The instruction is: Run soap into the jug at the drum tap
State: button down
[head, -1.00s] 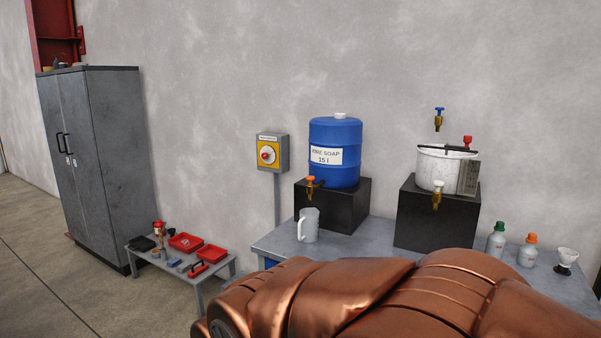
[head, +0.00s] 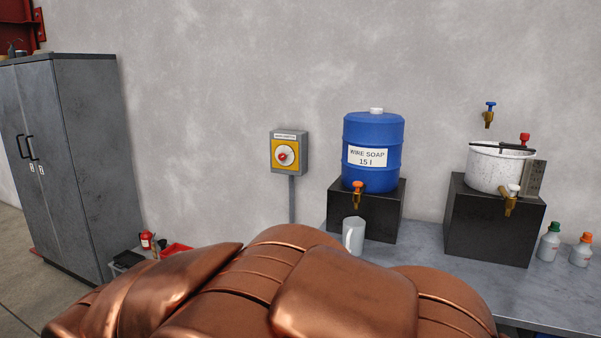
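The blue soap drum (head: 373,133), labelled "WIRE SOAP 15 l", stands on a black block (head: 379,216) on the bench. Its tap (head: 357,192), brass with an orange handle, sticks out at the lower front of the drum. The white jug (head: 353,236) stands upright on the bench below the tap, its handle toward the left. I cannot tell whether its mouth is directly under the spout, or what is inside it. My copper-coloured arm covers the lower middle of the view and hides part of the bench. My gripper is not in view.
A white pot (head: 495,166) with a brass tap stands on another black block (head: 488,226) to the right. Two bottles (head: 549,242) stand at the right. A switch box (head: 289,153) is on the wall. A grey cabinet (head: 95,150) stands left, near a red tray (head: 177,249).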

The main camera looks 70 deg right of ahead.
aim_at(358, 184)
jog(key=z, duration=0.4)
jog(key=i, duration=1.05)
jog(key=z, duration=1.4)
jog(key=i, duration=0.6)
jog(key=z, duration=0.6)
